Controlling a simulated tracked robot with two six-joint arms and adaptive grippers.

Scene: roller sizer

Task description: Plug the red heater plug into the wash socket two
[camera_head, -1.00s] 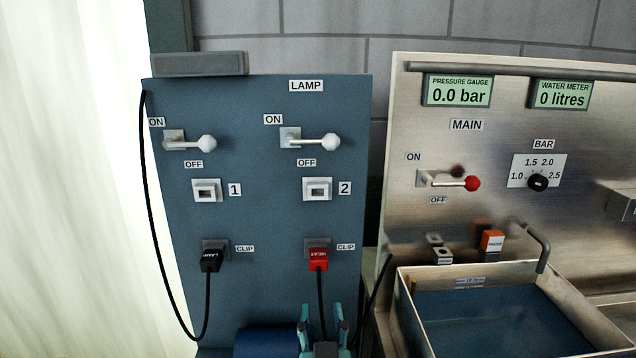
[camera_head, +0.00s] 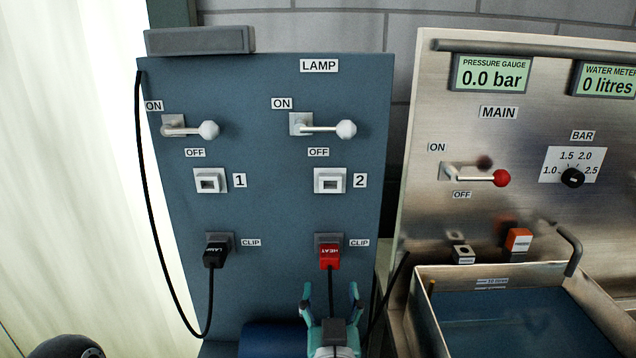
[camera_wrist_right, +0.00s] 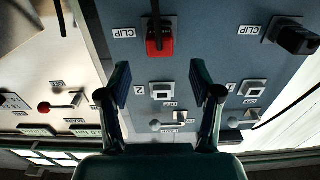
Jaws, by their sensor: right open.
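The red heater plug (camera_head: 329,256), marked HEAT, sits in the right-hand clip on the blue lamp panel, its black cable hanging down. It also shows in the right wrist view (camera_wrist_right: 159,44). Socket 2 (camera_head: 330,180) is a white square outlet above it, empty, and it shows in the right wrist view (camera_wrist_right: 161,91). My right gripper (camera_head: 332,292) is open and empty, just below the plug in the head view; its fingers (camera_wrist_right: 160,80) stand apart in the wrist view. My left gripper is not clearly visible; only a dark rounded part shows at the lower left edge.
A black LAMP plug (camera_head: 215,255) sits in the left clip, with socket 1 (camera_head: 209,181) empty above it. Two lever switches, one being the right lever (camera_head: 333,129), stick out above the sockets. A steel basin (camera_head: 425,300) stands to the right.

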